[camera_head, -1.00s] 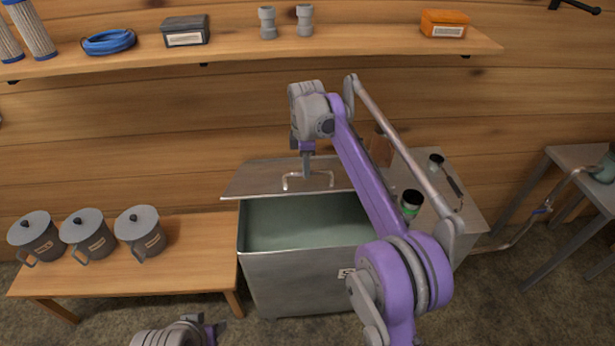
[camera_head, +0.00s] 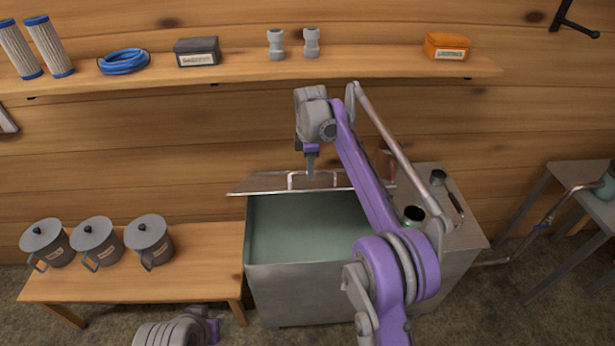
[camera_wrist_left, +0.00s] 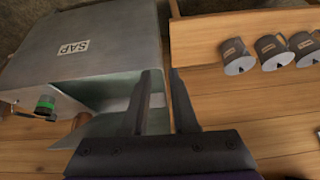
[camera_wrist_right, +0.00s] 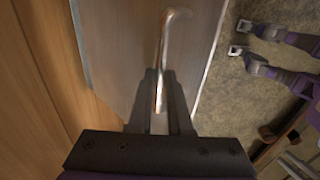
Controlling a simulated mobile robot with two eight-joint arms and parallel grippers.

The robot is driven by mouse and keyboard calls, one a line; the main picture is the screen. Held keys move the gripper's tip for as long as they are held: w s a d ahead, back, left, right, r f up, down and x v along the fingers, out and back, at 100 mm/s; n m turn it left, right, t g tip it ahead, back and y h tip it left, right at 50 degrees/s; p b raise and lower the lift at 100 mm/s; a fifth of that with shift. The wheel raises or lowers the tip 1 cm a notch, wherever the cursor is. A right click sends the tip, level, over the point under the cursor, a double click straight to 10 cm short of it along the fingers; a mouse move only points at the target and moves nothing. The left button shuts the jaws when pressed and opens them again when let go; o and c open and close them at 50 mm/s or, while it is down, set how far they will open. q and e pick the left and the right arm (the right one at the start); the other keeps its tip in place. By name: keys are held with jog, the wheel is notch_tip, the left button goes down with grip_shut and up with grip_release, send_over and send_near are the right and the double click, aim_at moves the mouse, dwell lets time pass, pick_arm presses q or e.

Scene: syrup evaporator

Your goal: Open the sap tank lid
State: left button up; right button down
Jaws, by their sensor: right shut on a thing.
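The sap tank (camera_head: 300,290) is a grey metal box with its pale green inside showing through a wide opening at the top. It carries a SAP label in the left wrist view (camera_wrist_left: 73,47). Its grey lid (camera_head: 262,184) shows as a thin slanted strip at the back of the opening. My right gripper (camera_head: 310,176) is shut on the bent metal lid handle (camera_head: 291,180); the handle also shows between its fingers in the right wrist view (camera_wrist_right: 160,85). My left gripper (camera_wrist_left: 160,105) is open and empty, with its fingers apart; in the head view it is low, left of the tank.
A wooden bench (camera_head: 195,265) with three lidded grey pots (camera_head: 92,242) stands left of the tank. A green-banded fitting (camera_head: 413,215) sits on the tank's fixed right top. A shelf (camera_head: 355,65) runs along the wall above. A metal table (camera_head: 575,180) stands right.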

pick_arm(q)
jog(key=w+m, duration=0.1)
jog(key=m, duration=0.1)
jog(key=w+m, duration=0.2)
jog(key=w+d+m+y, duration=0.1)
jog(key=m, duration=0.2)
jog(key=shift+w+r+t, duration=0.2)
jog(key=shift+w+t, duration=0.15)
jog(key=shift+t, duration=0.05)
grip_shut()
jog(key=w+d+r+m+t, duration=0.15)
jog(key=w+d+m, duration=0.35)
jog(key=m, duration=0.5)
jog(key=w+d+m+t+h, duration=0.1)
jog(key=w+d+m+t, duration=0.25)
jog(key=d+m, duration=0.5)
jog(key=w+d+r+m+t, duration=0.15)
jog(key=w+d+m, duration=0.35)
jog(key=m, duration=0.5)
jog(key=w+f, duration=0.1)
jog(key=w, duration=0.9)
jog(key=shift+w+d, duration=0.25)
jog(key=shift+w, duration=0.1)
